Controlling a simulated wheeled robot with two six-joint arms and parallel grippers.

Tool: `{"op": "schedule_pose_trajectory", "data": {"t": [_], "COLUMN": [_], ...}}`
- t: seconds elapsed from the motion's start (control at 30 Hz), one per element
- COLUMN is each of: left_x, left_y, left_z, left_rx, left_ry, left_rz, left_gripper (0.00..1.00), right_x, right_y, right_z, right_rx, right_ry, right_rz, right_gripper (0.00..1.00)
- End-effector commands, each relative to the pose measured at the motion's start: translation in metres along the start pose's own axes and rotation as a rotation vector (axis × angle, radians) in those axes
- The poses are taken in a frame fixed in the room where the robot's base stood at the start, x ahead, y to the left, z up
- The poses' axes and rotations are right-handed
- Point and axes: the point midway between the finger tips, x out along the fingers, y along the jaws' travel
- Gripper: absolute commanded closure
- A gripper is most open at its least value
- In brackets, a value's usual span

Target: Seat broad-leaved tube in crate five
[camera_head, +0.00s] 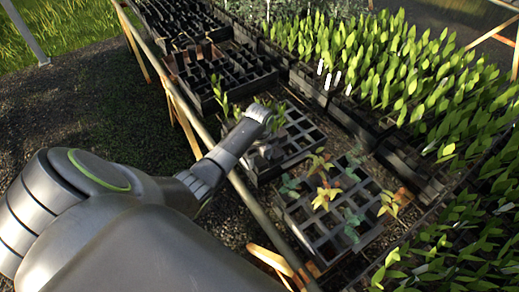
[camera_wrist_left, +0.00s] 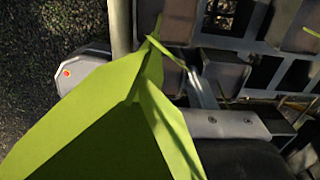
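My left arm comes in from the left in the head view, and its gripper (camera_head: 262,150) is low over the near-left edge of a grey grid crate (camera_head: 305,138). Green broad leaves (camera_head: 222,96) show just left of the wrist, and more green leaves (camera_head: 277,112) show just right of it. In the left wrist view a large broad green leaf (camera_wrist_left: 105,125) fills the foreground, close to the camera, its stem running up to the crate cells. No tube body shows clearly. My right gripper is not in view.
A nearer grid crate (camera_head: 318,240) holds several small plants, some yellow-orange and some blue-green. Black crates (camera_head: 230,75) with many empty cells stand behind. Dense green plants (camera_head: 380,55) fill the right side. A rail (camera_head: 240,190) borders the bench on the left.

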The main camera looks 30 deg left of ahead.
Motion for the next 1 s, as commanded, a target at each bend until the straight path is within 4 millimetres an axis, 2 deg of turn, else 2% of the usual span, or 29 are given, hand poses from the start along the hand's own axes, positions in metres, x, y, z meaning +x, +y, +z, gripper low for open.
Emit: {"op": "schedule_pose_trajectory", "data": {"t": [0.03, 0.13, 0.67, 0.87, 1.0], "left_x": [0.000, 0.000, -0.002, -0.025, -0.055], "left_y": [0.000, 0.000, -0.001, -0.002, -0.001], "left_z": [0.000, 0.000, 0.000, 0.000, 0.001], "left_rx": [0.000, 0.000, 0.001, 0.001, 0.002], "left_ry": [0.000, 0.000, 0.000, -0.001, -0.004], "left_rz": [0.000, -0.001, -0.003, -0.007, -0.007], "left_gripper": [0.42, 0.30, 0.30, 0.30, 0.30], "right_x": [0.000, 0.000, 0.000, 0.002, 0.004], "right_y": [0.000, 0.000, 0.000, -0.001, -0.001], "right_z": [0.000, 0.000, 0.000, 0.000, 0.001], "right_rx": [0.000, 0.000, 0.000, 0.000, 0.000], "right_ry": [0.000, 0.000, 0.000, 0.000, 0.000], "right_rz": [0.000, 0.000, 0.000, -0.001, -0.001], "right_gripper": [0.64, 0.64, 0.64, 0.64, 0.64]}}
